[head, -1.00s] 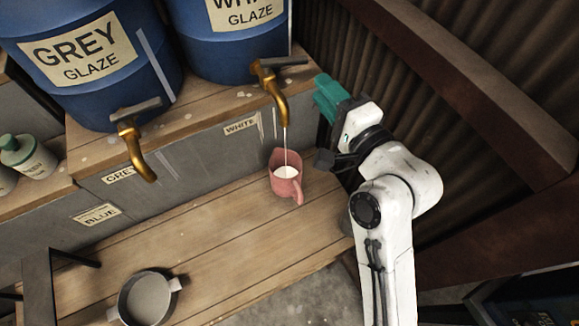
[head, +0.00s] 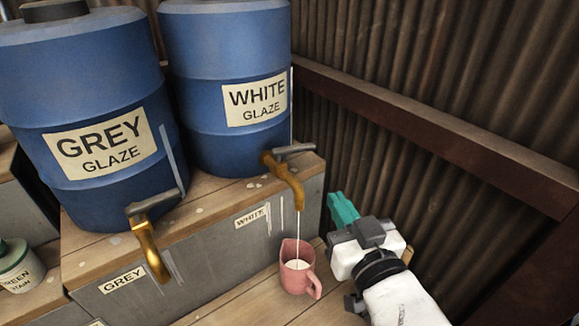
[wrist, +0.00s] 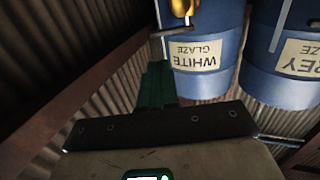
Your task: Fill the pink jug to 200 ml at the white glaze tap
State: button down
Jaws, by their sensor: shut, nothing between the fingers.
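The pink jug (head: 297,272) stands upright on the wooden shelf under the white glaze tap (head: 287,180). A thin white stream (head: 298,226) runs from the brass spout into the jug. White glaze shows inside it, but I cannot read a level mark. The tap's grey lever (head: 294,149) lies across its top. My gripper (head: 341,208), with teal fingers, is shut and empty, right of the spout and apart from tap and jug. In the wrist view the fingers (wrist: 155,84) point toward the blue white-glaze barrel (wrist: 198,75), with part of the tap (wrist: 181,8) at the top edge.
The grey glaze barrel (head: 95,130) and its tap (head: 150,235) stand to the left. The white glaze barrel (head: 228,90) is behind the tap. A corrugated wall (head: 450,80) with a brown beam (head: 420,120) closes off the right.

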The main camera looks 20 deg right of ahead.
aim_at(311, 149)
jog(key=w+p, duration=0.2)
jog(key=w, duration=1.1)
jog(key=shift+w+d+r+p, duration=0.15)
jog(key=shift+w+p, duration=0.1)
jog(key=shift+p, duration=0.15)
jog(key=shift+w, duration=0.1)
jog(key=shift+w+d+b, duration=0.2)
jog(key=shift+w+d, duration=0.1)
jog(key=shift+w, duration=0.3)
jog(key=shift+w+d+b, duration=0.2)
jog(key=shift+w+d, duration=0.1)
jog(key=shift+w, duration=0.25)
jog(key=shift+s, duration=0.1)
